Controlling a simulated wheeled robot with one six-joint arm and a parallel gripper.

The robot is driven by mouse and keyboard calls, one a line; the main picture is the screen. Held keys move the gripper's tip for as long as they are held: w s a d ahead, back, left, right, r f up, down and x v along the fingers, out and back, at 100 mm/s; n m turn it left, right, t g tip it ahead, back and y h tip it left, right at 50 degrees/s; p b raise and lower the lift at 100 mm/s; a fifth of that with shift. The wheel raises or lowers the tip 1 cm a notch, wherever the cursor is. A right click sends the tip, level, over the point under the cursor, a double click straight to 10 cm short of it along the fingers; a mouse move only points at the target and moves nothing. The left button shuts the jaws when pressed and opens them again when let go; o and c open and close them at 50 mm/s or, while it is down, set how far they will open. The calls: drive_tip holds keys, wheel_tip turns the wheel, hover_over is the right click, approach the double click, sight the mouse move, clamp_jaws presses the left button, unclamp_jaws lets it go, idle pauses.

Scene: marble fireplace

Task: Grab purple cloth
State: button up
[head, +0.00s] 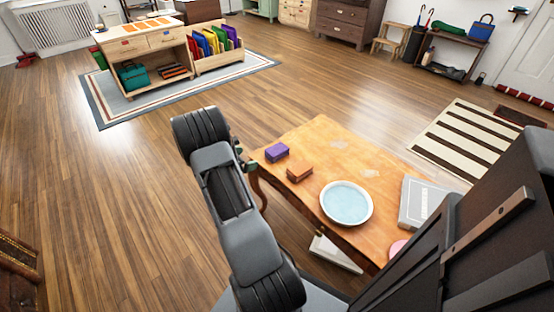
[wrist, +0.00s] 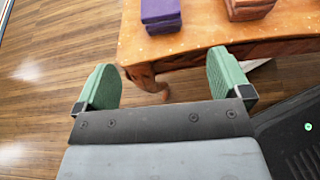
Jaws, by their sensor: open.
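The folded purple cloth (head: 277,152) lies on the left corner of the wooden table (head: 345,150), in the head view. It also shows at the top of the wrist view (wrist: 160,14), partly cut off by the frame edge. My gripper (head: 243,158) is just left of the table's edge in the head view, mostly hidden behind my arm. In the wrist view my gripper (wrist: 164,80) has its two green fingers wide apart with nothing between them. The cloth lies beyond the fingertips, apart from them.
A folded orange-brown cloth (head: 300,171) lies close to the right of the purple one. A pale blue plate (head: 346,203) and a grey box or book (head: 422,203) are also on the table. A curved table leg (wrist: 145,80) shows between my fingers. Open wooden floor lies left.

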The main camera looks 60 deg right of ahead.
sight(268, 155)
drive_tip(key=b+x, duration=0.2)
drive_tip(key=x, duration=0.6)
drive_tip(key=shift+f, duration=0.2)
drive_tip(key=shift+b+x, duration=1.05)
drive_tip(key=shift+x, duration=1.4)
drive_tip(key=shift+s+d, duration=0.2)
drive_tip(key=shift+d, duration=0.15)
drive_tip(key=shift+c, duration=0.3)
drive_tip(key=c, duration=1)
drive_tip(key=shift+o, duration=0.2)
